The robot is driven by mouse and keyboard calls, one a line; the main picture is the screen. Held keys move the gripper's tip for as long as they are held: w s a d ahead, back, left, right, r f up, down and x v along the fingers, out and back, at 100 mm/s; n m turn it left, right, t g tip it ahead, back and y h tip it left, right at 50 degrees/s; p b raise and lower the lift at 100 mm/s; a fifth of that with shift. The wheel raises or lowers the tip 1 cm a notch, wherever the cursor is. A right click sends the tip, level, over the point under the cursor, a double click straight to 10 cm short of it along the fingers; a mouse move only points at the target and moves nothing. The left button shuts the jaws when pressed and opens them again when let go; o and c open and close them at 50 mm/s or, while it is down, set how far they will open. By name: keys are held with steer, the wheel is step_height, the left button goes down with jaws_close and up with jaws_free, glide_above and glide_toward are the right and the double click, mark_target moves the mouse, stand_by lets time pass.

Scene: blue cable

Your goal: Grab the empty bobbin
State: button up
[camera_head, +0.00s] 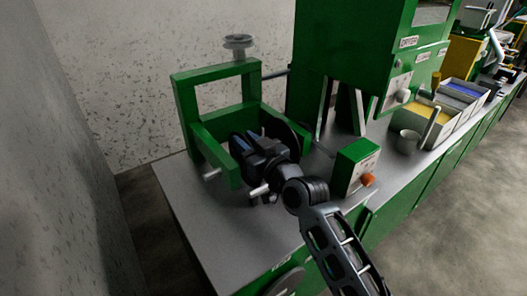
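A bobbin with dark round flanges (288,136) sits inside the green frame stand (186,108) on the grey bench. A little blue shows near its left end, but my gripper covers most of its middle, so I cannot tell whether cable is wound on it. My gripper (252,150) is black and lies right in front of the bobbin, within the stand's opening. Its fingertips are hidden or too dark to make out, so I cannot tell whether it touches or grips the bobbin.
A pale spool-like part (238,42) is above the stand. A small green box with an orange knob (368,180) stands right of my arm. A large green machine (345,50) rises behind. The bench top (215,225) is clear at the front left.

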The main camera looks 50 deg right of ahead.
jaws_close()
stand_by(1.1)
